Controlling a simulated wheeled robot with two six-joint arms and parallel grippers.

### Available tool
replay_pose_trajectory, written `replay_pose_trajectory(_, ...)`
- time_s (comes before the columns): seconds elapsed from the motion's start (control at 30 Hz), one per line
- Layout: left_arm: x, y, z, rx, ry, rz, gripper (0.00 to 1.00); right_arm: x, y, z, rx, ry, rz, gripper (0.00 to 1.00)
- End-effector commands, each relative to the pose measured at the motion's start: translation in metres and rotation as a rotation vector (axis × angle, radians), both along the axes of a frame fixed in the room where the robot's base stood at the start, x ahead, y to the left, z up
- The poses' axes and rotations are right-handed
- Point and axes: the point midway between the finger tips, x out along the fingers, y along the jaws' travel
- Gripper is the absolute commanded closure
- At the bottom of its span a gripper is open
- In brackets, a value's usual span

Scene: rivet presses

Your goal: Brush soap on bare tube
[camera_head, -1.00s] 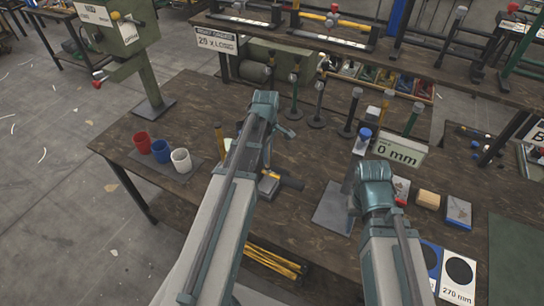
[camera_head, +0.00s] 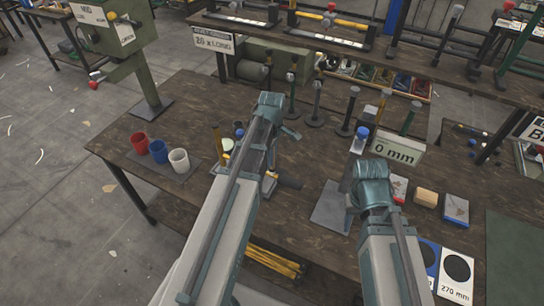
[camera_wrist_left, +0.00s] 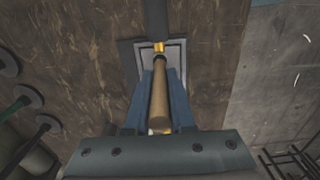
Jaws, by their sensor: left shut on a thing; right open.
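My left gripper (camera_wrist_left: 157,100) is shut on a wooden-handled brush (camera_wrist_left: 159,100). The handle lies between its blue fingers, above a grey tray with a pale rim (camera_wrist_left: 176,52). A gold-coloured part shows at the handle's far end, beside a dark cylinder (camera_wrist_left: 156,18). I cannot tell whether they touch. The dark cylinder also shows in the head view (camera_head: 290,183), right of my left wrist, which hides the left fingertips there. A pale green round thing (camera_head: 228,145), perhaps soap, sits left of that wrist. My right gripper (camera_head: 352,203) is by a grey plate (camera_head: 328,210), its fingers mostly hidden.
Red (camera_head: 139,143), blue (camera_head: 158,151) and white (camera_head: 179,160) cups stand at the table's left. Several upright posts stand behind my arms. A "0 mm" sign (camera_head: 397,150), a tan block (camera_head: 426,197) and a blue-edged box (camera_head: 456,209) lie to the right. The left tabletop has free room.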

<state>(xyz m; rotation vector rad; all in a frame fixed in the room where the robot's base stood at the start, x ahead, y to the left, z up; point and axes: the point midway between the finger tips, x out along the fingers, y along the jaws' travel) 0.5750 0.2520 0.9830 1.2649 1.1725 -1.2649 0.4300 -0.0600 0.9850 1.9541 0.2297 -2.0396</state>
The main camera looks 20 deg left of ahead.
Motion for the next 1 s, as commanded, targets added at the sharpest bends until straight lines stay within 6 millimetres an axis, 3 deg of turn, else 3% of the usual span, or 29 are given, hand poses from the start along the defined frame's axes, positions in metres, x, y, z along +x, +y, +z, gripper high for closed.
replay_pose_trajectory(0.3, 0.002, 0.026, -0.001, 0.000, 0.000, 0.003, 1.00, 0.000, 0.000, -0.001, 0.000, 0.000, 0.000, 0.50)
replay_pose_trajectory(0.43, 0.002, 0.028, -0.001, 0.000, 0.000, 0.000, 1.00, 0.000, 0.000, -0.001, 0.000, 0.000, 0.000, 0.50)
replay_pose_trajectory(0.67, 0.001, 0.023, -0.001, 0.000, 0.000, 0.000, 1.00, 0.000, 0.000, -0.001, 0.000, 0.000, 0.000, 0.50)
replay_pose_trajectory(1.0, -0.001, -0.004, -0.003, -0.001, 0.000, -0.002, 1.00, 0.000, 0.000, -0.003, 0.000, 0.000, 0.000, 0.50)
